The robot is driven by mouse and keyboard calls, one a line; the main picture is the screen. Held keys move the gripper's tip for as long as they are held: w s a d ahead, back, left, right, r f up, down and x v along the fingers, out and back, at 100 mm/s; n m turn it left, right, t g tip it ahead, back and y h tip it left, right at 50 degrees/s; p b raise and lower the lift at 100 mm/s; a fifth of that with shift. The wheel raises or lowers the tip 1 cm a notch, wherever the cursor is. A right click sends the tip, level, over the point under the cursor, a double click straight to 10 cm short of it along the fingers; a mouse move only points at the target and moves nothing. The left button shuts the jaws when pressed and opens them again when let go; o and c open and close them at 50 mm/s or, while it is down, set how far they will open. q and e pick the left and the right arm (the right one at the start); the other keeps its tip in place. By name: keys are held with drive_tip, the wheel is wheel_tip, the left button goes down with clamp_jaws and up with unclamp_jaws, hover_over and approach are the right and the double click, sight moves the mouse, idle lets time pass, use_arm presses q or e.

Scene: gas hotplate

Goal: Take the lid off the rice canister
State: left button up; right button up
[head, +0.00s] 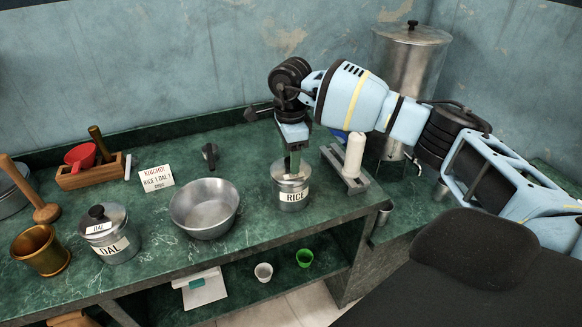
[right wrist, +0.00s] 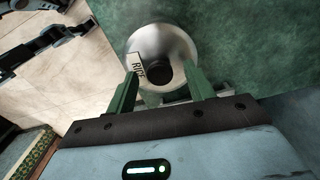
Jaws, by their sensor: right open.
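The rice canister (head: 293,192) is a metal pot with a RICE label, standing upright on the green marble counter. Its top is partly hidden by my right gripper (head: 291,168), which points down over it. In the right wrist view, the lid (right wrist: 177,45) is a pale metal disc with a small RICE tag. A dark round shape, apparently its knob (right wrist: 160,72), shows at the middle. The green fingers of my right gripper (right wrist: 160,85) are open, one on each side of that shape. I cannot tell whether they touch it. My left gripper does not show.
A steel bowl (head: 204,208) and the lidded dal canister (head: 110,237) stand to the left. A white cylinder on a grey stand (head: 346,182) is close on the right. A tall metal container (head: 408,62) stands behind my right arm. Some counter in front of the rice canister is clear.

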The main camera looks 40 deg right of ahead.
drive_tip(key=c, duration=1)
drive_tip(key=shift+c, duration=0.2)
drive_tip(key=shift+r, duration=0.85)
drive_tip(key=shift+s+r, duration=0.25)
drive_tip(key=shift+r, duration=0.65)
drive_tip(key=s+a, duration=0.2)
drive_tip(key=s, duration=0.5)
drive_tip(key=s+a+r, duration=0.1)
drive_tip(key=s+a, duration=0.1)
drive_tip(key=s, duration=0.5)
drive_tip(key=shift+s+a+r+b, duration=0.25)
drive_tip(key=shift+s+a+b, duration=0.15)
